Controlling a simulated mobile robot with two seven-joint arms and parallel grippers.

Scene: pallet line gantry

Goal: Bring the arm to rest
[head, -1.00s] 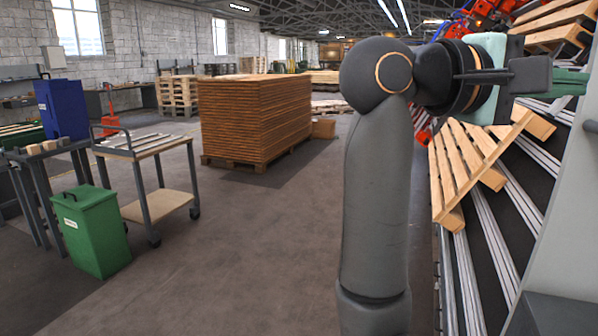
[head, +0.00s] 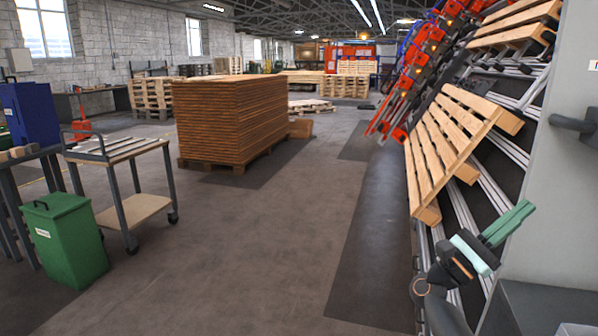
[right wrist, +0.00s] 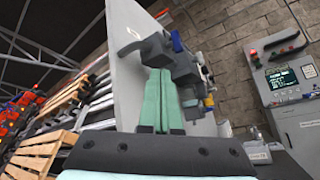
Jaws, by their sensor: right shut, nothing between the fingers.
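My right arm (head: 440,285) shows low at the right of the head view. Its right gripper (head: 524,210), with pale green fingers, points up and to the right in front of the grey panel. In the right wrist view the two green fingers (right wrist: 160,100) lie together, shut and empty. Past their tips is a dark grey fitting with blue and yellow parts (right wrist: 185,70); I cannot tell how far off it is. My left gripper is not in view.
A wooden pallet (head: 450,145) leans on the sloped rails left of the grey panel (head: 560,200). A stack of brown boards (head: 225,120), a trolley (head: 130,210) and a green bin (head: 65,240) stand left. A control cabinet (right wrist: 285,90) stands right. The middle floor is clear.

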